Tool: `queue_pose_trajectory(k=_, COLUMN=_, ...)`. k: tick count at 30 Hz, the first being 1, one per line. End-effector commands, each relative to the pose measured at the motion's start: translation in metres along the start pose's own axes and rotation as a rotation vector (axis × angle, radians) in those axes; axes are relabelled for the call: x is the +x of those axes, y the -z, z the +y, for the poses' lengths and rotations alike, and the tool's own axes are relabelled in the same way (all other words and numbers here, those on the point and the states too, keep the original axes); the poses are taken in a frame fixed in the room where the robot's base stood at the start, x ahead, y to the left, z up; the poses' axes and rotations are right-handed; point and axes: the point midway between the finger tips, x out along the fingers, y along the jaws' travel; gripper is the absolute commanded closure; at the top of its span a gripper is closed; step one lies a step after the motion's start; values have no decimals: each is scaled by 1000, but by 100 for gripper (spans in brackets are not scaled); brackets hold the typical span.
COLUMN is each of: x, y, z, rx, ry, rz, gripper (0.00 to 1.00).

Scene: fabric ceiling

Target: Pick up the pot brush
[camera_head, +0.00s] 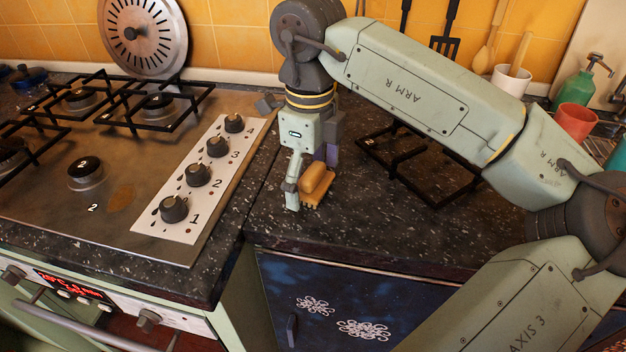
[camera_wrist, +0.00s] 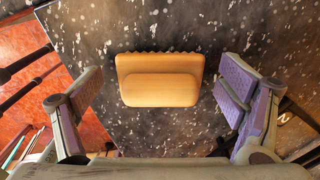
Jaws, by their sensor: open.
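The pot brush (camera_head: 317,184) is a small orange-tan block with a raised grip and a bristled edge. It sits on the dark speckled countertop, right of the stove. My gripper (camera_head: 309,190) points down at it, with one finger to its left and the other behind it in the head view. In the wrist view the brush (camera_wrist: 160,80) lies between the two open fingers (camera_wrist: 158,100), with a gap on each side. The gripper is open and empty. The brush's underside is hidden.
The stove (camera_head: 120,190) with its knobs is at left. A black metal grate (camera_head: 420,165) lies on the countertop at right. A red cup (camera_head: 574,122), a green dispenser (camera_head: 577,85) and a white utensil pot (camera_head: 511,80) stand farther right. The counter's front edge is close to the brush.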

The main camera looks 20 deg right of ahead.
Motion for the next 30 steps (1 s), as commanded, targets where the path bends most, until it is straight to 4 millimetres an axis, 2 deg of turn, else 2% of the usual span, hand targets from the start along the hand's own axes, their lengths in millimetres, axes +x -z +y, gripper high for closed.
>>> queue_pose_trajectory(k=2, x=0, y=0, z=0, rx=0, ry=0, rz=0, gripper=16)
queue_pose_trajectory(k=23, x=0, y=0, z=0, rx=0, ry=0, rz=0, gripper=62)
queue_pose_trajectory(k=30, x=-1, y=0, z=0, rx=0, ry=0, rz=0, gripper=64)
